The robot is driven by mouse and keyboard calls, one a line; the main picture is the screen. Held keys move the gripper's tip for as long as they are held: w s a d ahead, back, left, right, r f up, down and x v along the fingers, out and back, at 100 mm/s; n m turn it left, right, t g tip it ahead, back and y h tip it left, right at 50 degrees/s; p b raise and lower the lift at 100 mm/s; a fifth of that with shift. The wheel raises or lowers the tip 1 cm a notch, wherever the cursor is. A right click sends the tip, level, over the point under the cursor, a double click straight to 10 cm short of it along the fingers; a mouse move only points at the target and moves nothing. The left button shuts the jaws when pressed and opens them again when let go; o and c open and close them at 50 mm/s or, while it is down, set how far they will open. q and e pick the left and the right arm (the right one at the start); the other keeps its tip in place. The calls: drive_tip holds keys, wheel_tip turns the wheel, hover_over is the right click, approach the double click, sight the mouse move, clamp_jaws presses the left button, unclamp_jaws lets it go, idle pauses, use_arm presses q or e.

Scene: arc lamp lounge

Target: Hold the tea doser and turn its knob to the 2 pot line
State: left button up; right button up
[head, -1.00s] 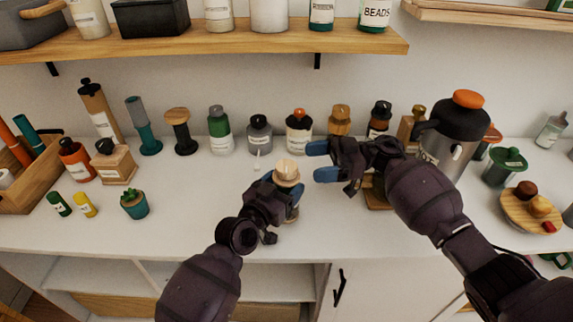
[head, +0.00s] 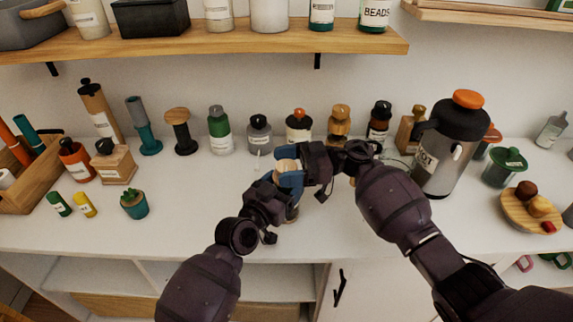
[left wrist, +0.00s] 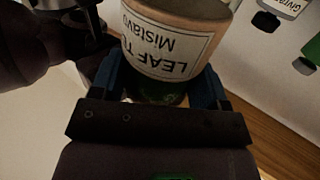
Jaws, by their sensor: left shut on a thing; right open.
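The tea doser (left wrist: 165,45) fills the upper middle of the left wrist view, with a tan body, a dark green lower part and a white label reading "LEAF T…" and "Mistavo", upside down in that view. My left gripper (left wrist: 152,92) is shut on it, one blue finger on each side. In the head view the doser is upright above the counter's front part, mostly covered by my grippers. My right gripper (head: 289,166) is open, its blue fingertips at the doser's tan top. The knob and its line marks are hidden, so I cannot tell the setting or whether the fingers touch it.
A row of bottles and jars stands along the wall behind, including a green bottle (head: 220,131). A large steel pot with an orange knob (head: 444,150) stands right of my right arm.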

drive_tip(key=c, duration=0.9)
drive_tip(key=shift+c, duration=0.2)
drive_tip(key=shift+t, duration=0.3)
drive_tip(key=m+t, duration=0.3)
drive_tip(key=t, duration=0.1)
drive_tip(key=shift+d+f+t, duration=0.1)
drive_tip(key=shift+t, duration=0.3)
drive_tip(key=shift+m+t+h, duration=1)
drive_tip(key=shift+m+t, duration=1.1)
drive_tip(key=shift+t, duration=0.6)
drive_tip(key=shift+m+t, duration=0.3)
drive_tip(key=shift+t, duration=0.2)
drive_tip(key=o, duration=0.9)
drive_tip(key=shift+o, duration=0.2)
